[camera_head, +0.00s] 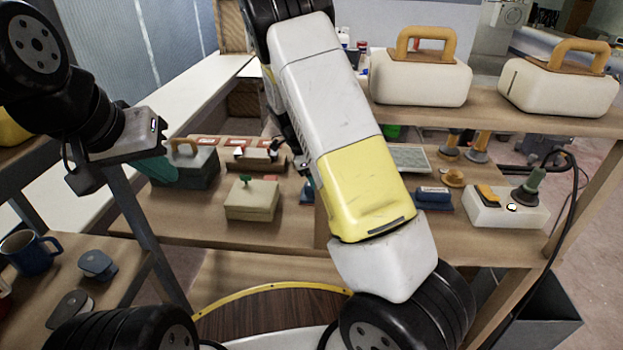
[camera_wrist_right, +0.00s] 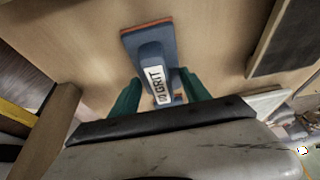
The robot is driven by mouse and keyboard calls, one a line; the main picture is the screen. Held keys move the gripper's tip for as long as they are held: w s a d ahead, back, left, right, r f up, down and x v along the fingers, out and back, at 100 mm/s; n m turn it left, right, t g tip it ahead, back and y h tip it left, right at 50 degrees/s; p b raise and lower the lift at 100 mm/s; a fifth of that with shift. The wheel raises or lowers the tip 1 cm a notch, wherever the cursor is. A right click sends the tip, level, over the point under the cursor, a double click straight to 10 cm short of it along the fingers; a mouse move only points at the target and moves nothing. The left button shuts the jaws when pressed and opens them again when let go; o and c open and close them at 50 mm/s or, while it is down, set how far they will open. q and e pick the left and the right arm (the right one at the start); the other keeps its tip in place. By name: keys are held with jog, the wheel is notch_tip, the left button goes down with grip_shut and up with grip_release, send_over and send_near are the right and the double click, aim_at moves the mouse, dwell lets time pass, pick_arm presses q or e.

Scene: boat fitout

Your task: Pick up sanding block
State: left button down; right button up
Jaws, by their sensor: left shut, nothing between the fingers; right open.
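The sanding block (camera_wrist_right: 146,40) shows in the right wrist view. It is blue-grey with an orange edge, a raised grip and a white label reading "GRIT", and lies on a wooden surface. My right gripper (camera_wrist_right: 161,88) is open, its green fingers on either side of the grip's near end; I cannot tell whether they touch it. In the head view my right arm hides most of that gripper. A blue block with a pale label (camera_head: 433,198) lies on the bench right of my arm; I cannot tell if it is the same one. My left gripper (camera_head: 158,172) is shut and empty, by a grey toolbox.
The grey toolbox (camera_head: 196,166) and a beige box (camera_head: 252,200) stand left on the bench. Two cream cases (camera_head: 420,80) (camera_head: 555,90) sit on the upper shelf. A pale unit (camera_head: 490,210) with a cable stands right. A blue mug (camera_head: 28,255) is at lower left.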

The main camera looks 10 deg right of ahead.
jog(key=shift+f, duration=0.15)
dwell(0.3)
grip_shut()
